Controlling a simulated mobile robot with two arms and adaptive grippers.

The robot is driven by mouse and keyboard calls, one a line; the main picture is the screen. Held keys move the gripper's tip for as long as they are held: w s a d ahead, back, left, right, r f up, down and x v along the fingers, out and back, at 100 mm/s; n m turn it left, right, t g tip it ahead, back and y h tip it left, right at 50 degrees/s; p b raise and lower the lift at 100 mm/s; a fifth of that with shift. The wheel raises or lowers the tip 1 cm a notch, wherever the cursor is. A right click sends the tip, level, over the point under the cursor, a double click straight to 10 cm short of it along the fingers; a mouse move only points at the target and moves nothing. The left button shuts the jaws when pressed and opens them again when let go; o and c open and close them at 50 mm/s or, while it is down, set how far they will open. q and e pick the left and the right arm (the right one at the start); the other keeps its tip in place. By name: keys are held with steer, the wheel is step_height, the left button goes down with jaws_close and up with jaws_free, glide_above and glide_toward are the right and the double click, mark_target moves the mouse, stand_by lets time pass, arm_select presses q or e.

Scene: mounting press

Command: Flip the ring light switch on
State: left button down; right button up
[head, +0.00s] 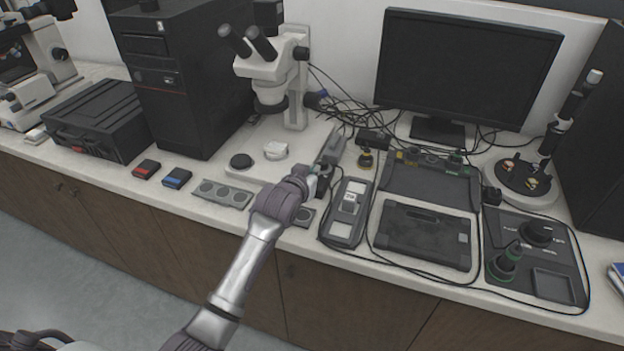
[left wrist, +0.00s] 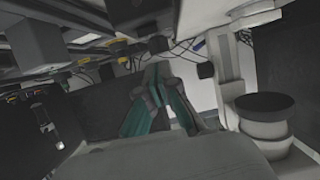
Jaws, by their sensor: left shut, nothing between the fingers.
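My left gripper (head: 320,181) reaches over the bench just right of the stereo microscope (head: 272,72). Its fingers are shut and empty; the teal fingers (left wrist: 158,72) also meet in the left wrist view. A small upright grey box (head: 333,146) stands directly behind the gripper, beside the microscope base. The gripper and wrist hide its lower part, and I cannot tell whether they touch. The ring light switch cannot be made out clearly. A grey control unit (head: 344,228) with a pale knob or slider lies just right of the gripper. My right gripper is not in view.
A dark tablet-like panel (head: 425,236) and a black control pad (head: 535,258) lie to the right. A monitor (head: 465,67) stands behind, with loose cables. A black computer tower (head: 185,75) stands left. Red (head: 146,169) and blue (head: 177,178) small boxes lie near the front edge.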

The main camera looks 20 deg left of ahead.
arm_select(q)
steer(key=shift+s+f, duration=0.15)
steer(key=shift+f, duration=0.5)
steer(key=shift+s+f, duration=0.15)
steer(key=shift+f, duration=0.5)
steer(key=shift+s+f, duration=0.1)
steer(key=shift+f, duration=0.2)
steer(key=shift+p, duration=0.3)
steer(key=shift+r+p, duration=0.85)
steer(key=shift+p, duration=0.05)
